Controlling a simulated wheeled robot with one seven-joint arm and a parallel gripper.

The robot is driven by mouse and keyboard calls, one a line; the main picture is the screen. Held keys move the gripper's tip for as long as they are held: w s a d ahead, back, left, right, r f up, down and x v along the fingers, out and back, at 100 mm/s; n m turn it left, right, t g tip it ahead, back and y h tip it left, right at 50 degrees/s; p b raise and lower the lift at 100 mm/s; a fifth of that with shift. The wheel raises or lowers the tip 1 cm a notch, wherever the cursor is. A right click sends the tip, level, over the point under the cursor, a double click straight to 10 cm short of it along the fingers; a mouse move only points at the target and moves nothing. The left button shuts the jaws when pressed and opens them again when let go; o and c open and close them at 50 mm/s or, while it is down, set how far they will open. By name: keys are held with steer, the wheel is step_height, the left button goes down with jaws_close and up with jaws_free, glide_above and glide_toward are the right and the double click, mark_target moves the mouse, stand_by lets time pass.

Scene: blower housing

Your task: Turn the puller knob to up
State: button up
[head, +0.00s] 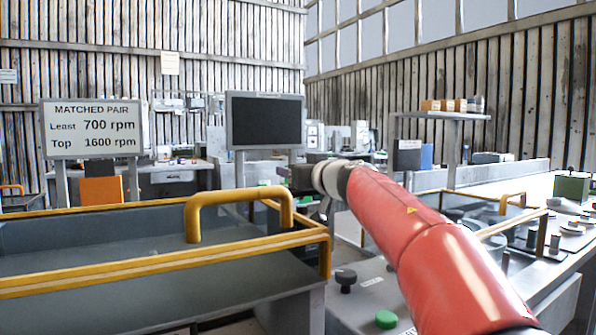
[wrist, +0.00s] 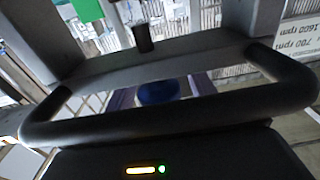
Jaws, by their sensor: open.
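A dark round knob (head: 346,278) stands on the grey panel at the lower middle of the head view, beside a small white label. The labels are too small to read, so I cannot tell whether this is the puller knob or which way it points. My gripper (head: 303,180) is at the end of my red arm, higher than this knob and to its left in the picture. Its fingers are hard to make out there. In the wrist view grey finger-like shapes stand apart at the upper left and upper right, with a small dark cylinder (wrist: 143,38) between them. My gripper is open and empty.
A green button (head: 386,319) sits near the knob. Yellow rails (head: 160,264) edge the dark tray at left. A sign (head: 91,129) reads matched pair, least 700 rpm, top 1600 rpm. A dark monitor (head: 265,120) stands behind my gripper.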

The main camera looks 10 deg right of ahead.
steer(key=c, duration=1)
steer(key=shift+y, duration=0.3)
steer(key=n+g+y, duration=0.1)
steer(key=y, duration=0.1)
steer(key=n+g+y, duration=0.1)
steer(key=n+y, duration=0.1)
steer(key=shift+s+a, duration=0.1)
steer(key=shift+a, duration=0.1)
steer(key=shift+s+a+n+g+y, duration=0.1)
steer(key=shift+n+g+y, duration=0.65)
steer(key=shift+g+y, duration=0.05)
steer(key=shift+s+a+n+g+y, duration=0.1)
steer(key=shift+n+g+y, duration=0.65)
steer(key=shift+g+y, duration=0.05)
